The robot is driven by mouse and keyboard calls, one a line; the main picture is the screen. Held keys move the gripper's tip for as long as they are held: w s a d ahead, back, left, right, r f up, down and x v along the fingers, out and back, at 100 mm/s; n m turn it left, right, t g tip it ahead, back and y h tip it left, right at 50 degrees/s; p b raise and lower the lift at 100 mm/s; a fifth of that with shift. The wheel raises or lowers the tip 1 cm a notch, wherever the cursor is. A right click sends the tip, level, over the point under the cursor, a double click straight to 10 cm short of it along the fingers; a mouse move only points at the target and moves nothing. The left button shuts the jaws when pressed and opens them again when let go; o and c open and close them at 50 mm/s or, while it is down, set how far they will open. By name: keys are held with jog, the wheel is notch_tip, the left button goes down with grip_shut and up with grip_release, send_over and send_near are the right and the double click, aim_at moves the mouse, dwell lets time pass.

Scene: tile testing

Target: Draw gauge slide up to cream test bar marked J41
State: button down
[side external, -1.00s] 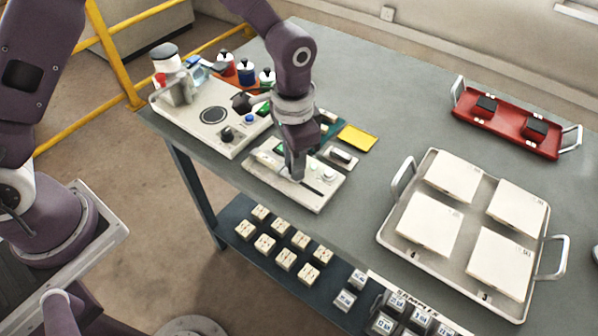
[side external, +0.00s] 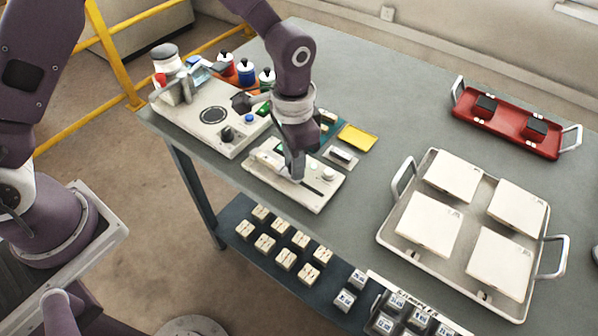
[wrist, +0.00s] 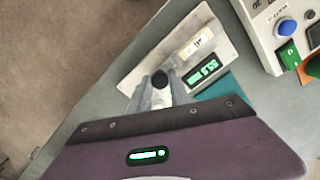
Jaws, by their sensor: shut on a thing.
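The pale gauge plate (side external: 318,203) lies on the table's near left part; it also shows in the wrist view (wrist: 130,82). The cream test bar (wrist: 193,47) lies on the plate with a small dark label that is too blurred to read surely. A green-lit display (wrist: 202,74) sits beside it. My gripper (side external: 297,175) is down at the plate and shut on the gauge slide, whose round black top (wrist: 160,79) shows between the fingers. The slide is close to the bar's near end; I cannot tell whether they touch.
A tester with knobs (side external: 205,117) stands left of the plate. A large tray (side external: 433,271) with white tiles and a red tray (side external: 500,124) lie to the right. Cream blocks (side external: 285,259) sit on a lower shelf.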

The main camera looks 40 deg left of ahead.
jog(key=shift+a, duration=0.15)
jog(key=c, duration=1.2)
grip_release()
jog(key=shift+c, duration=0.2)
jog(key=shift+r, duration=0.1)
jog(key=shift+r, duration=2.95)
notch_tip(320, 180, up, 7)
jog(key=n+t, duration=0.1)
send_over(277, 177)
jog(key=s+a+r+n+t, duration=0.2)
jog(key=s+a+r, duration=0.4)
jog(key=s+r, duration=0.15)
jog(key=s+a+r+n+t, duration=0.1)
jog(key=s+a, duration=0.1)
jog(key=s, duration=0.4)
jog(key=s+a+r+n+t, duration=0.1)
jog(key=s+a+n, duration=0.1)
jog(key=s, duration=0.4)
jog(key=shift+a+r+t, duration=0.15)
jog(key=shift+a+t, duration=0.1)
jog(key=shift+t, duration=0.05)
